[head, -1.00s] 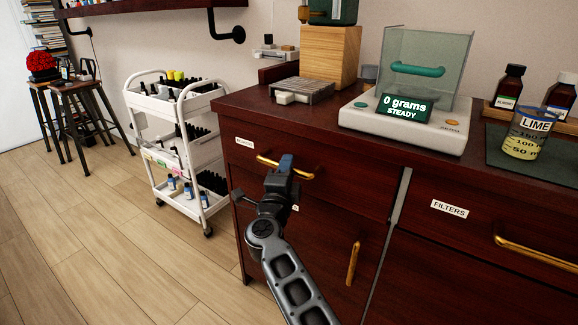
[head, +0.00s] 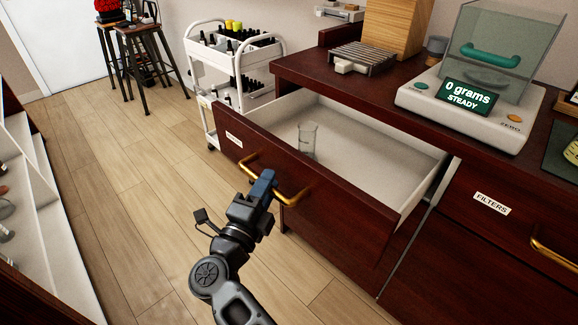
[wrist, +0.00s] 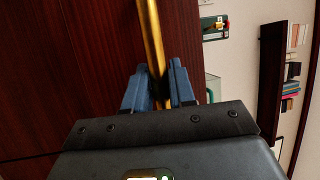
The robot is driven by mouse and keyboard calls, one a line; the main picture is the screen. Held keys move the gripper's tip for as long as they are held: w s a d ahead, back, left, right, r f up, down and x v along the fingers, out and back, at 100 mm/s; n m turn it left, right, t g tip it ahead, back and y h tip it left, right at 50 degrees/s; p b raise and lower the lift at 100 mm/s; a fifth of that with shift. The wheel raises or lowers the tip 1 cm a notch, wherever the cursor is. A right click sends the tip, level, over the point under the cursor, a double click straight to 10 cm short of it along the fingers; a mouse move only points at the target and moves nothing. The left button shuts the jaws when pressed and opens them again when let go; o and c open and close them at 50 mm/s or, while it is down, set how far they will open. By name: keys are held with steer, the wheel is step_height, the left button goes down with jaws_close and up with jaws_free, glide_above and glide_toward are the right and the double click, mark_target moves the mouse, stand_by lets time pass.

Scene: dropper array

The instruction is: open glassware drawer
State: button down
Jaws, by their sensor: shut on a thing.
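The glassware drawer (head: 318,181) is a dark red wood drawer with a white interior, pulled well out of the cabinet in the head view. A clear glass beaker (head: 308,141) stands upright inside it, with most of the drawer floor bare. The drawer's brass handle (head: 289,196) runs along its front. My gripper (head: 262,186) is shut on this handle near its middle. In the wrist view the handle (wrist: 152,40) passes between the blue fingers of my gripper (wrist: 159,85). The small label on the drawer front is too small to read.
A scale (head: 470,107) reading 0 grams and a metal rack (head: 362,58) stand on the counter. A closed filters drawer (head: 515,225) is at right. A white cart (head: 232,62) stands behind the open drawer. White shelving (head: 40,225) is at far left. The wood floor between is clear.

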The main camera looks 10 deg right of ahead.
steer(key=shift+s+a+f, duration=0.1)
steer(key=shift+s+a, duration=0.5)
steer(key=shift+a, duration=0.2)
steer(key=shift+s+a, duration=0.6)
steer(key=shift+a, duration=0.2)
steer(key=c, duration=1)
jaws_free()
steer(key=shift+c, duration=0.2)
steer(key=v, duration=0.7)
steer(key=shift+s+a, duration=0.2)
steer(key=shift+s, duration=0.15)
